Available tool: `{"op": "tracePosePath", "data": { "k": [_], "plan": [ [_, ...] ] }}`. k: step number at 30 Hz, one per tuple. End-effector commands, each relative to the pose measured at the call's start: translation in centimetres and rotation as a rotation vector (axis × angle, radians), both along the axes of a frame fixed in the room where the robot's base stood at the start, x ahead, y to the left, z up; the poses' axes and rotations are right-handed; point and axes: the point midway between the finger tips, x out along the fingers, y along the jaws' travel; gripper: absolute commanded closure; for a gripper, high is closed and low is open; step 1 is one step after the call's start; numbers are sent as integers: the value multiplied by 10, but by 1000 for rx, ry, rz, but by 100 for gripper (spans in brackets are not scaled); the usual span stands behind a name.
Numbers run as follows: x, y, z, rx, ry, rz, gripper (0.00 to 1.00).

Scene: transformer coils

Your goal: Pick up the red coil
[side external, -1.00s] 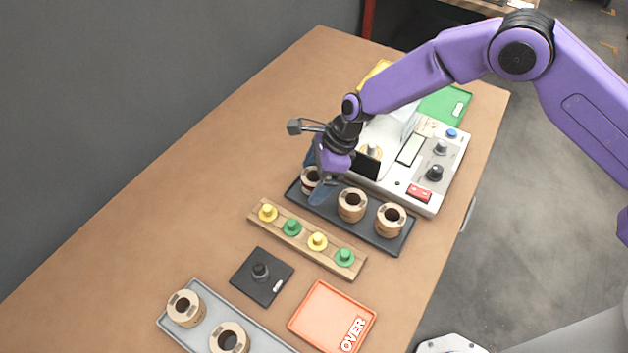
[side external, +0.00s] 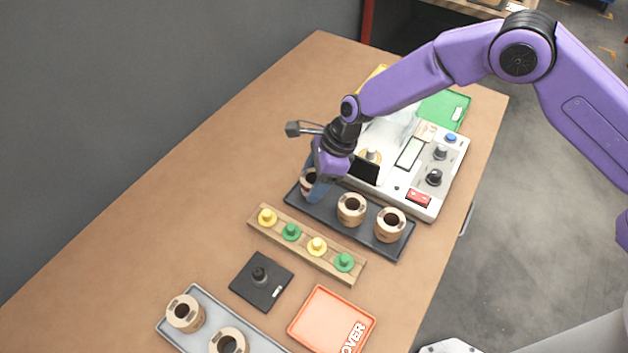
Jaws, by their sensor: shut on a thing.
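My gripper (side external: 315,180) points down at the left end of the dark tray (side external: 345,229). Its blue fingers are shut on a coil (side external: 307,184) there, one finger on its near side and the other mostly hidden behind. The coil is tan with a dark centre hole. Its winding is mostly covered by the fingers, so I cannot clearly see its colour. It appears upright, in or just over the tray. Two other tan coils stand in the same tray, one in the middle (side external: 351,208) and one at the right (side external: 390,223).
A tester box (side external: 425,165) stands just behind the tray. In front are a wooden rail (side external: 305,246) with yellow and green pegs, a black pad (side external: 262,281) with a post, an orange tray (side external: 330,318) and a grey tray (side external: 262,337) with coils. The table's left is clear.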

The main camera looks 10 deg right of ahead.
Motion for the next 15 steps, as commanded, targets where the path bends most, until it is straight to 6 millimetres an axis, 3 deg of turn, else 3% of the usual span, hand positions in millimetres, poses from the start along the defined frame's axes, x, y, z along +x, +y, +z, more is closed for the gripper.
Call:
{"op": "tracePosePath", "data": {
  "k": [4,15],
  "plan": [
    [1,1,24,4,-3,-1,75],
    [-38,-36,85,3,-1,-3,75]
  ]
}}
